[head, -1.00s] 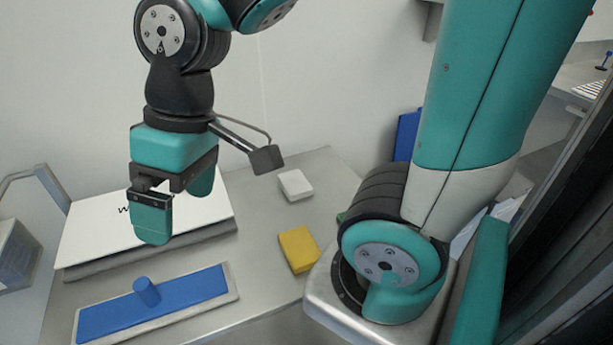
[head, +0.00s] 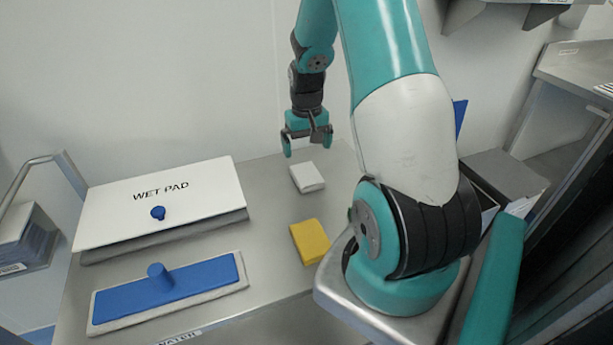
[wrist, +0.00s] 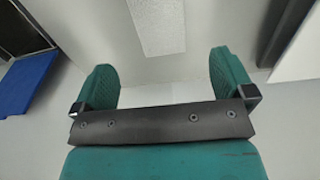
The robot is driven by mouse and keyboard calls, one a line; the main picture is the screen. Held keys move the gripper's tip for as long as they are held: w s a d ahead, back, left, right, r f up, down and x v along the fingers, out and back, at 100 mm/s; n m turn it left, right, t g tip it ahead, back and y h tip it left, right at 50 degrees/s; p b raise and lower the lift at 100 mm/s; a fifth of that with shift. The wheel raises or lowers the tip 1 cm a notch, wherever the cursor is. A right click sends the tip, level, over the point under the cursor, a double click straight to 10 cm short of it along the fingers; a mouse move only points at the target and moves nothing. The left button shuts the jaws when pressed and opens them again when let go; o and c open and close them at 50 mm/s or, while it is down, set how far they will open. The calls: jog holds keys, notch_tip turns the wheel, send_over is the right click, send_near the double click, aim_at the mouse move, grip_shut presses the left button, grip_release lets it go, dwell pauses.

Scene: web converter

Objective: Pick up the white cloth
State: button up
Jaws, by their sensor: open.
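The white cloth (head: 307,177) lies folded on the steel table, toward the back, near the wall. My gripper (head: 306,148) is open and empty, with its fingers pointing down, above and just behind the cloth in the head view. In the wrist view, a pale textured block that looks like the white cloth (wrist: 157,22) shows at the top, ahead of and between the open fingers (wrist: 165,85). No contact with the cloth shows.
A yellow cloth (head: 310,242) lies in front of the white one. A WET PAD box (head: 110,207) and a blue flat mop head (head: 205,281) lie to the left. The wall (head: 200,80) stands close behind the table. A blue panel (wrist: 25,82) shows in the wrist view.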

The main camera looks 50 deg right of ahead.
aim_at(306, 173)
notch_tip(306, 173, down, 9)
jog(key=shift+p, duration=0.6)
jog(key=c, duration=0.9)
jog(key=shift+r, duration=0.1)
